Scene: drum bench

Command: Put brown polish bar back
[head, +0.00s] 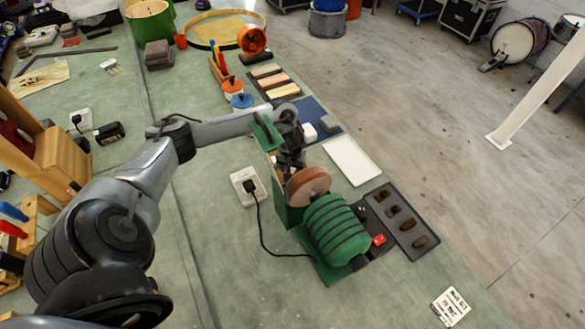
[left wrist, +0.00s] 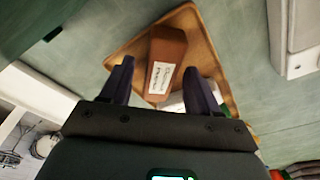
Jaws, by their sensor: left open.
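In the left wrist view a reddish-brown polish bar (left wrist: 167,52) with a white printed label lies in a shallow tan tray (left wrist: 207,32). My left gripper (left wrist: 158,70) is open, with a finger on either side of the bar's near part and visible gaps between them. I cannot tell how far above the bar the fingertips are. In the head view my left gripper (head: 290,157) points down just behind the tan buffing wheel (head: 308,186) of the green machine. The bar is not clearly visible there. My right gripper is not in view.
The green buffing machine (head: 337,228) stands close to my left gripper. A dark slotted tray (head: 390,240) lies to its right, and a white pad (head: 351,161) lies behind that tray. A white outlet box (head: 248,186) with a plugged-in black cord sits left of the machine.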

